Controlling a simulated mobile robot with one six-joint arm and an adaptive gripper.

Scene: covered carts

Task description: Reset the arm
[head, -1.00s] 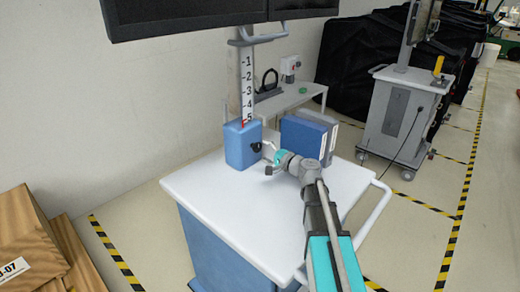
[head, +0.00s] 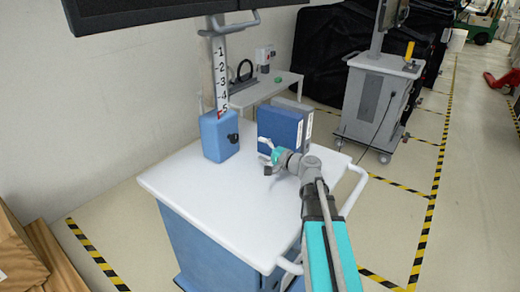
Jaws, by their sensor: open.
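My gripper (head: 267,156) is open and empty at the end of my teal and grey arm. It is over the white top of the blue cart (head: 190,186), in front of the blue binder. The arm reaches in from the lower right over the cart's right side. Whether the fingers touch the cart top or the binder is hard to tell.
A blue box with a black knob (head: 219,136) stands at the cart's back left, below a numbered scale (head: 221,80). A blue binder (head: 279,131) stands upright at the back. A grey cart (head: 372,105) stands beyond. The left part of the top is clear.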

